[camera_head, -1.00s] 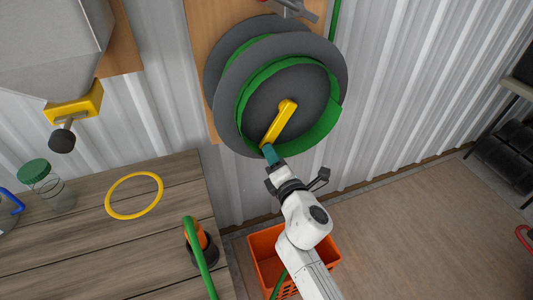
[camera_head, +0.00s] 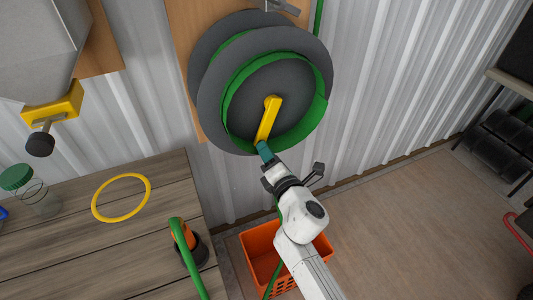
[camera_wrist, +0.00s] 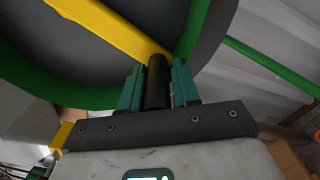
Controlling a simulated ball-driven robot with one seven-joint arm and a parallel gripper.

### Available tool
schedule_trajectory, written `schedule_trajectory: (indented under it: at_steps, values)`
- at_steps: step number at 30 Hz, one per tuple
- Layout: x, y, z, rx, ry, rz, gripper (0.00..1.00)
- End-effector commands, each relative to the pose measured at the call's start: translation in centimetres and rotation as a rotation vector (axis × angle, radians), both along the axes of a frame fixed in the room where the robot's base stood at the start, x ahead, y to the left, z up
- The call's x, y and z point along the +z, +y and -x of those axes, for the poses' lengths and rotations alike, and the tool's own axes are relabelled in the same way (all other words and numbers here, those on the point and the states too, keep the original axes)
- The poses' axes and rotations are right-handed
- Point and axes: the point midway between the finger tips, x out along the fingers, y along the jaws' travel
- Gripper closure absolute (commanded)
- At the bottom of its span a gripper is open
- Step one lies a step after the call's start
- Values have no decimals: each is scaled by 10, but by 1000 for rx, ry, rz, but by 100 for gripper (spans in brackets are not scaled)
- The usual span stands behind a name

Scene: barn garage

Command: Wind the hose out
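The hose reel has dark grey discs (camera_head: 225,122) and is mounted on a wooden board on the wall. The green hose (camera_head: 236,92) is wound inside it. A yellow crank (camera_head: 267,118) runs from the hub down, slightly left. My gripper (camera_head: 263,150) is at the crank's lower end. In the wrist view, the teal fingers of my gripper (camera_wrist: 157,88) stand on either side of the black crank handle (camera_wrist: 157,80) and close on it. The yellow crank arm (camera_wrist: 105,25) shows beyond.
An orange basket (camera_head: 262,238) stands on the floor below, with a green hose length at it. The wooden table (camera_head: 60,245) at left holds a yellow ring (camera_head: 96,207), a green-lidded jar (camera_head: 40,200) and a green hose piece (camera_head: 188,262). Floor at right is mostly clear.

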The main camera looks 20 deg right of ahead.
Motion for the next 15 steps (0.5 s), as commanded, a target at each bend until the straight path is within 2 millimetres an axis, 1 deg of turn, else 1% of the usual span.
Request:
schedule_trajectory:
  at_steps: [1,6,12,15]
  values:
    - [0,0,0,-1,0,0,64]
    - [1,0,0,1,-2,1,49]
    - [1,1,0,1,-3,2,49]
    - [1,1,3,1,-3,2,49]
